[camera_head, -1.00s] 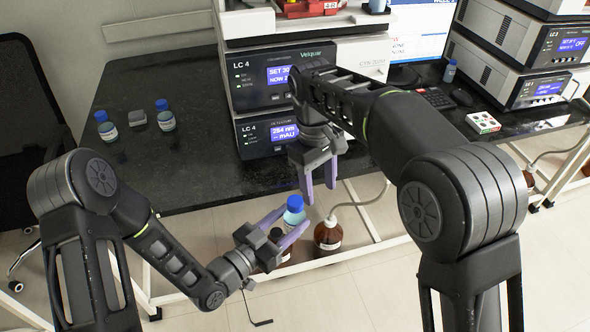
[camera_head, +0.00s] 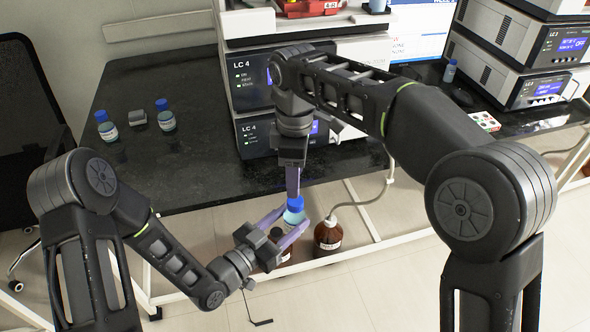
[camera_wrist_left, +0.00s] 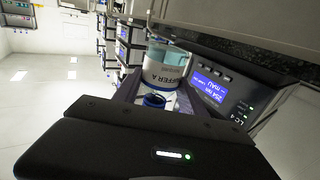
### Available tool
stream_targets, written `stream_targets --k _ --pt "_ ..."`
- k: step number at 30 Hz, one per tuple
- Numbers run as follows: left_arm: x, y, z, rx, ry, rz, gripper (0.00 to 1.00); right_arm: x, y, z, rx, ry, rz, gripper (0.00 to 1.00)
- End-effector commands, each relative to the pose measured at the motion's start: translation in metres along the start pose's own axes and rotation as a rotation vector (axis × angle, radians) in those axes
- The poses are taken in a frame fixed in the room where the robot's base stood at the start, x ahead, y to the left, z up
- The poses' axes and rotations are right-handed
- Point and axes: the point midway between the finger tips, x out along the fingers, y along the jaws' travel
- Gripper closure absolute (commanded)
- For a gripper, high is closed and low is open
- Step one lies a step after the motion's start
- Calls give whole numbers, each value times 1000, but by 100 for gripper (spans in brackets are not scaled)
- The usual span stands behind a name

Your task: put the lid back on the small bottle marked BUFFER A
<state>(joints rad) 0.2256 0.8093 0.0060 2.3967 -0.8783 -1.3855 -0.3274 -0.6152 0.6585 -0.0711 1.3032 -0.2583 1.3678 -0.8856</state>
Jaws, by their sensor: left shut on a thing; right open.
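My left gripper (camera_head: 289,230) is shut on a small bottle (camera_head: 293,218) with a blue lid (camera_head: 295,204) at its top, held in front of the bench edge. In the left wrist view the bottle label (camera_wrist_left: 163,73) reads "…UFFER A", upside down, with blue (camera_wrist_left: 154,101) below it in the picture. Whether the lid is seated or loose, I cannot tell. My right gripper (camera_head: 293,193) is open and points down right above the blue lid. Its fingers overlap in this view, so contact with the lid is unclear.
Two blue-lidded bottles (camera_head: 107,127) (camera_head: 165,116) stand on the bench (camera_head: 180,165) at left, with a small grey block (camera_head: 138,120) between them. Brown bottles (camera_head: 327,235) stand below the bench edge. The LC 4 instrument (camera_head: 255,138) is behind my right arm.

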Motion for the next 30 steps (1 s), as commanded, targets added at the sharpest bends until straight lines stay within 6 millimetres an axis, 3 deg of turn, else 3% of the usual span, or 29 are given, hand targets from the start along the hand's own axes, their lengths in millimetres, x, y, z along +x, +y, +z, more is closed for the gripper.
stream_targets --k 9,15,25,30 --pt "0 0 -1 0 2 0 100 45 -1 1 1 -2 -2 49" --pt "0 0 -1 0 2 0 100 64 0 1 2 -1 -1 49" --pt "0 0 -1 0 2 0 100 68 0 1 2 0 0 49" --pt "0 0 -1 0 2 0 100 68 0 0 2 0 0 63"
